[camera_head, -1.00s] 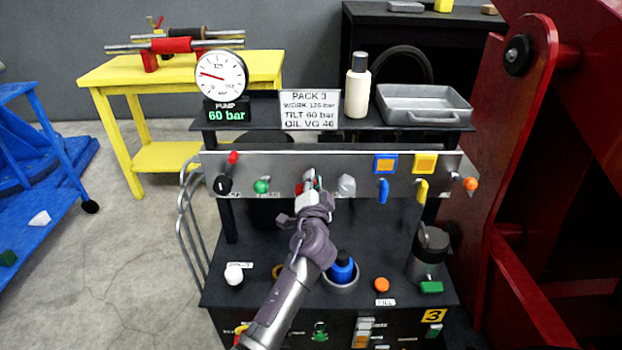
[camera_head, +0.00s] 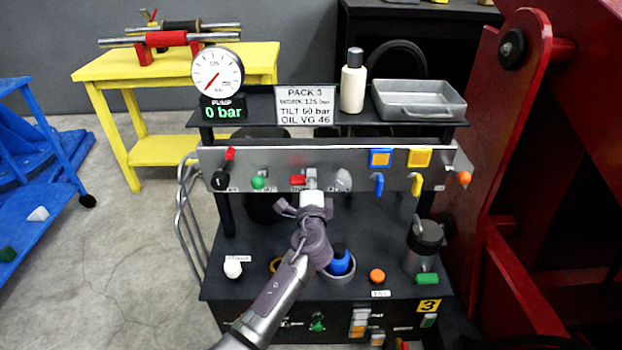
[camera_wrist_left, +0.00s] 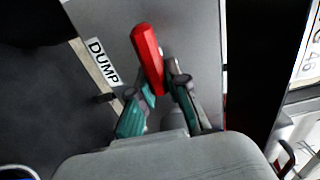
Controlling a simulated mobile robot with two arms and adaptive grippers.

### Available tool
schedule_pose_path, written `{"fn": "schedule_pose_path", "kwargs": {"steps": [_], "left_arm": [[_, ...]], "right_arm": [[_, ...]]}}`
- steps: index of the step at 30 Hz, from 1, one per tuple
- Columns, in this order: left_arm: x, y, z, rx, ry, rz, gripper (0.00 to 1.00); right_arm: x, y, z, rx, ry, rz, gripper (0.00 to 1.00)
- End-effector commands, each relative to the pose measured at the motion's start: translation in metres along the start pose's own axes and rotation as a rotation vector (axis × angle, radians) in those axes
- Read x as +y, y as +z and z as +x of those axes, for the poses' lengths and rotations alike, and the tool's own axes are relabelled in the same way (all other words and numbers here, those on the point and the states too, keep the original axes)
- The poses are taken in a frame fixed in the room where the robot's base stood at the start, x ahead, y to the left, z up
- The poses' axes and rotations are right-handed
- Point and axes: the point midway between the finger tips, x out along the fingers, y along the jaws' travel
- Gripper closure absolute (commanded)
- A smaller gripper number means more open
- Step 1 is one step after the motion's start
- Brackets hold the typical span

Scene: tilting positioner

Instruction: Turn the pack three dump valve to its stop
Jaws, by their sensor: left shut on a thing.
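The dump valve has a red lever handle (camera_head: 298,181) on the grey panel of the pack three bench. In the head view the handle points left, roughly level. In the left wrist view the red handle (camera_wrist_left: 148,58) stands out beside the DUMP label (camera_wrist_left: 103,62). My left gripper (camera_head: 313,190) is at the panel, shut on the red handle near its base; its fingers (camera_wrist_left: 165,88) sit either side of the handle's lower end. The gripper hides the valve's hub. My right gripper is not in view.
The pump gauge (camera_head: 218,72) reads 0 bar. A black knob (camera_head: 220,181), a green knob (camera_head: 258,183) and a grey knob (camera_head: 342,180) share the panel, with blue (camera_head: 379,184) and yellow (camera_head: 417,185) levers to the right.

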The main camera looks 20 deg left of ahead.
Motion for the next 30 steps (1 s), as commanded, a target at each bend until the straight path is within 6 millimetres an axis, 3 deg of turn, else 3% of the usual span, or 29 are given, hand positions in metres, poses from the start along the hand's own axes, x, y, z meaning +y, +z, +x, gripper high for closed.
{"fn": "schedule_pose_path", "kwargs": {"steps": [14, 15, 19, 30], "left_arm": [[0.0006, -0.0006, -0.0002, 0.002, 0.000, 0.015, 1.00], [0.0006, -0.0006, -0.0002, 0.002, 0.000, 0.015, 0.80], [0.0006, -0.0005, -0.0002, 0.001, 0.000, 0.014, 0.59], [0.0008, -0.0004, -0.0053, 0.001, 0.000, 0.011, 0.59]], "right_arm": [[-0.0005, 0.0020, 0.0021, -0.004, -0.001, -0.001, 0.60], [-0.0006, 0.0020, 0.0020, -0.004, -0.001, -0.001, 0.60], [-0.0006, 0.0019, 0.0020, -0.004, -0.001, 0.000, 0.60], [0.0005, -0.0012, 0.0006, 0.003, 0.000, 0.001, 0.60]]}}
